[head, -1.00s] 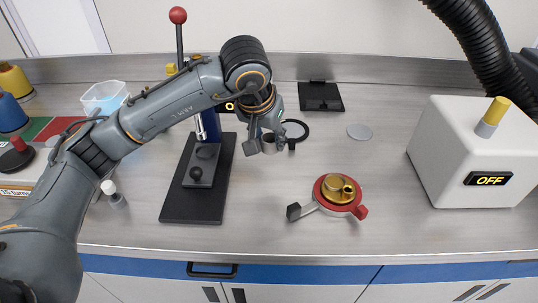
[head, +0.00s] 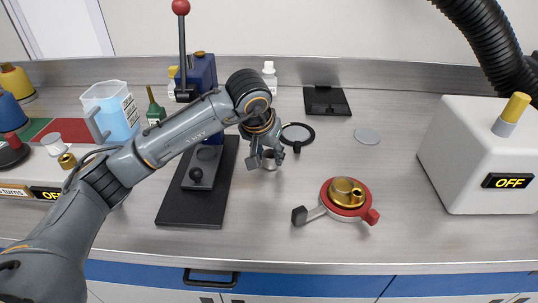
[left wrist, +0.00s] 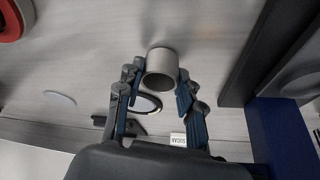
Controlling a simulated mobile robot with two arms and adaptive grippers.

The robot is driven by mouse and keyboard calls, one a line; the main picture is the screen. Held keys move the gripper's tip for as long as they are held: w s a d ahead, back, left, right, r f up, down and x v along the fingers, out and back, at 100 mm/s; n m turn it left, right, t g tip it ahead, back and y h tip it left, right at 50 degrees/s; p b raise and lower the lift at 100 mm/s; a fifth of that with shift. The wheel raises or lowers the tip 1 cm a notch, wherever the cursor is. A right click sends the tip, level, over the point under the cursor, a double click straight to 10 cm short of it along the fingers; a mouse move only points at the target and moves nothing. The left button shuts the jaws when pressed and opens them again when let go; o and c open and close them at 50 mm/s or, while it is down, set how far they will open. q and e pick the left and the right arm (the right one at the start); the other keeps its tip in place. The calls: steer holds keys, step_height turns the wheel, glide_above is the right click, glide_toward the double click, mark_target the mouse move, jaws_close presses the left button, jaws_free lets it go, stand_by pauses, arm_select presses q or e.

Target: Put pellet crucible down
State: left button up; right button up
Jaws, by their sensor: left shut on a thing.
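The pellet crucible (head: 269,161) is a small grey metal cup. My left gripper (head: 265,160) is shut on it, with a finger on each side, just right of the black press base. In the left wrist view the crucible (left wrist: 161,68) sits between the fingertips (left wrist: 160,80), its round open end facing the camera. It is at or close above the bench; I cannot tell whether it touches. My right gripper is not in view.
A red and brass burner (head: 345,195) stands at front right. The press base (head: 205,205) is to the left. A white box (head: 480,160) reading OFF stands at right. The bench (head: 275,220) in front is clear.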

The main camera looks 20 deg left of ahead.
arm_select(q)
steer(key=shift+f, duration=0.15)
steer(key=o, duration=1.1)
steer(key=shift+o, duration=0.2)
steer(key=shift+r, duration=0.3)
steer(key=v, duration=1.1)
steer(key=shift+s+r+b, duration=0.15)
steer(key=shift+r+b, duration=0.15)
steer(key=shift+r, duration=0.05)
